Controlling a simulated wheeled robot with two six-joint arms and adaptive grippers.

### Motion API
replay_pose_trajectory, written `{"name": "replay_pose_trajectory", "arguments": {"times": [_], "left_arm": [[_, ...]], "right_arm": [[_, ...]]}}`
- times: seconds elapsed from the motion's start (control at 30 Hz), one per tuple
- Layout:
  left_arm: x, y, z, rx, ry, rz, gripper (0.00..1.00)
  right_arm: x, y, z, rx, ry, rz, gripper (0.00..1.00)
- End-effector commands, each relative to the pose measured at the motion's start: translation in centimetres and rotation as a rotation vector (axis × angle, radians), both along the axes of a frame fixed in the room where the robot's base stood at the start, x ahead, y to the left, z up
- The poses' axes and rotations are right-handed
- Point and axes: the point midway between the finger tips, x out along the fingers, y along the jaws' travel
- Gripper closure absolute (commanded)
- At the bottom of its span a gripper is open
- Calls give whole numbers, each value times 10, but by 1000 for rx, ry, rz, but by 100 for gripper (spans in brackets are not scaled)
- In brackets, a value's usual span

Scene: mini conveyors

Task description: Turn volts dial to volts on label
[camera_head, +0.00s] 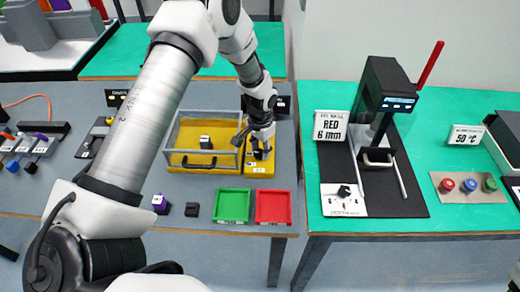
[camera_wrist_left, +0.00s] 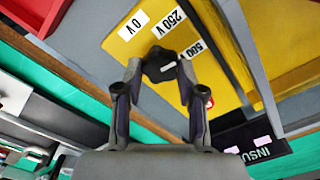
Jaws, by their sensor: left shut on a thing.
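The black volts dial (camera_wrist_left: 158,65) sits on a yellow panel (camera_wrist_left: 130,50) with white labels. The labels read 0 V (camera_wrist_left: 133,25), 250 V (camera_wrist_left: 166,24) and 500 V (camera_wrist_left: 194,50). A small white mark shows on the dial, but I cannot tell which label it points to. My left gripper (camera_wrist_left: 160,76) is shut on the dial, one finger on each side. In the head view my left gripper (camera_head: 261,143) reaches down onto the yellow panel and mostly hides the dial. A dark sign (camera_wrist_left: 250,143) beginning "INSU" is partly visible. My right gripper is not in view.
A clear-walled yellow box (camera_head: 188,160) stands left of the panel. A green tray (camera_head: 232,206) and a red tray (camera_head: 273,207) lie in front. On the green table at right are a press-like device (camera_head: 385,95) and a "RED 6 mm" sign (camera_head: 330,126).

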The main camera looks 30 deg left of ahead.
Motion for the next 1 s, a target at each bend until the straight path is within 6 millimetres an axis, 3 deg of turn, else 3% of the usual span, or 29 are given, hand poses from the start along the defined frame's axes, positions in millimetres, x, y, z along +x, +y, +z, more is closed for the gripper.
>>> {"name": "replay_pose_trajectory", "arguments": {"times": [0.5, 1.0], "left_arm": [[-3, -2, -3, -1, 7, -355, 96], [-3, -2, -3, -2, 7, -418, 96]], "right_arm": [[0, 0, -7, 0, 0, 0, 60], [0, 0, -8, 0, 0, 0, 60]]}}
